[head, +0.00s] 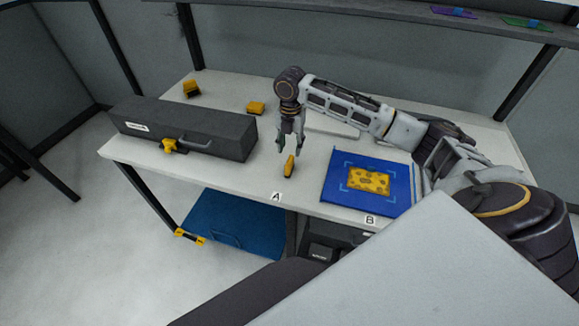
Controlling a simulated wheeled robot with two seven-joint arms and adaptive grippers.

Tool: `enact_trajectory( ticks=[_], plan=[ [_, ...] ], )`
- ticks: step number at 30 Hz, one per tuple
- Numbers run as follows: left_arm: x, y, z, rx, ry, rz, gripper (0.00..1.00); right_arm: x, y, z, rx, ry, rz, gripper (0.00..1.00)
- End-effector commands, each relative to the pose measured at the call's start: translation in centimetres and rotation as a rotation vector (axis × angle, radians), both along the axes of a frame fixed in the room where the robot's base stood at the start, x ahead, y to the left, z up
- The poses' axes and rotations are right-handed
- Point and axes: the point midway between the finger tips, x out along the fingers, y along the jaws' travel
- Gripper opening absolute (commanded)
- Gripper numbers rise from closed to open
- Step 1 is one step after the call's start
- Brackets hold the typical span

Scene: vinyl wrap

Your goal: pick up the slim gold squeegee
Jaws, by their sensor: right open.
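A slim gold piece (289,165), which looks like the squeegee, stands on the pale table near the label A (276,197). My right gripper (291,148) points down just above and around its upper end, with its fingers apart. I cannot tell whether a finger touches it. My left gripper is not in view.
A blue mat (335,191) with a patterned yellow sheet (368,180) lies right of the gold piece, by the label B (370,220). A long dark case (185,130) with a yellow clasp is on the left. Two yellow blocks (191,88) (256,108) lie behind it. A shelf (400,12) runs above.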

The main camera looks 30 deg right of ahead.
Motion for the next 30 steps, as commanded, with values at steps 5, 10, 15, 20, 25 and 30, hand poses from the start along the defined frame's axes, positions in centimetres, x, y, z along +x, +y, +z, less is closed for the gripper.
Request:
enact_trajectory(
  ticks=[5, 10, 15, 20, 25, 30],
  plan=[
    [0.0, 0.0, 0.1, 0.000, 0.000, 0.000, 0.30, 0.0, 0.0, -2.5, 0.000, 0.001, -0.001, 0.43],
    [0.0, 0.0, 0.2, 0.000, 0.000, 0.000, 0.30, 0.0, 0.0, -4.4, -0.001, 0.001, -0.001, 0.43],
    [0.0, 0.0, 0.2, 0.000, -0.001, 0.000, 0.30, 0.0, 0.0, -5.3, -0.001, -0.001, 0.000, 0.43],
    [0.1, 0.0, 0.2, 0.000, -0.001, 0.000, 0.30, 0.0, 0.0, -5.3, 0.000, -0.001, 0.000, 0.43],
    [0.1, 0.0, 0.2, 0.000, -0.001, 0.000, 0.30, 0.0, 0.0, -5.3, 0.000, 0.000, 0.000, 0.43],
    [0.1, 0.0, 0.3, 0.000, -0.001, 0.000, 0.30, 0.0, 0.1, -6.0, 0.001, 0.001, 0.000, 0.43]
  ],
)
